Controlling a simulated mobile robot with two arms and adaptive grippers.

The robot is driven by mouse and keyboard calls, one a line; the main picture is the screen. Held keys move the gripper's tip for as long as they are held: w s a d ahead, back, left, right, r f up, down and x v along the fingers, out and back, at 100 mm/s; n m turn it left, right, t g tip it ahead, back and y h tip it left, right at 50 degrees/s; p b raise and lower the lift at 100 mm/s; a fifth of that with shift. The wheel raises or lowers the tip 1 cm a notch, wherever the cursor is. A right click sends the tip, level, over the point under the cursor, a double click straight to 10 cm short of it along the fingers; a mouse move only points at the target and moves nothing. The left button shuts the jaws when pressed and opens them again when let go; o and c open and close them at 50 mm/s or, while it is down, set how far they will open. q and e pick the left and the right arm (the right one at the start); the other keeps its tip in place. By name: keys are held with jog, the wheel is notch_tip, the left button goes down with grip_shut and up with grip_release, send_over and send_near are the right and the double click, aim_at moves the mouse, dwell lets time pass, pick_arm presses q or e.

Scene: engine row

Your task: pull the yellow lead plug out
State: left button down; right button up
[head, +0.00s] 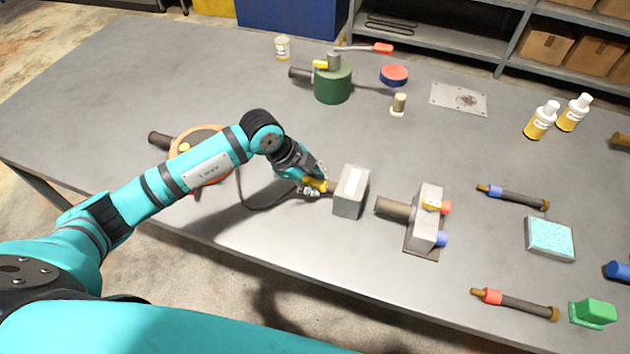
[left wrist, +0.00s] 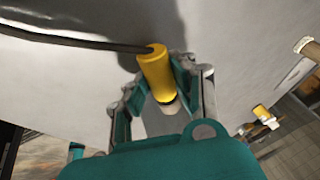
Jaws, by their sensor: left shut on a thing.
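The yellow lead plug (head: 318,185) is in my left gripper (head: 311,186), just left of a grey box (head: 351,192) with a pale label on top. The gripper is shut on the plug. In the left wrist view the yellow plug (left wrist: 156,72) lies between the fingers, with a pale collar at its near end. A dark lead (head: 258,208) runs from the plug back to the left. The plug's tip is at or very near the box's left side; I cannot tell whether it is inside. My right gripper is not in view.
An orange round reel (head: 215,180) lies partly behind my left arm. A grey block with red and blue knobs (head: 428,218) stands right of the box. A green cylinder (head: 332,84) stands farther back. The table (head: 270,245) is clear in front of the gripper.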

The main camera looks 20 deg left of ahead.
pick_arm(q)
jog(key=shift+a, duration=1.45)
jog(key=shift+w+a, duration=0.1)
jog(key=shift+a, duration=0.35)
jog(key=shift+a, duration=0.95)
notch_tip(320, 180, up, 7)
jog(key=p, duration=0.6)
jog(key=shift+p, duration=0.4)
jog(key=shift+a, duration=0.1)
jog(key=a, duration=0.2)
jog(key=shift+a, duration=0.4)
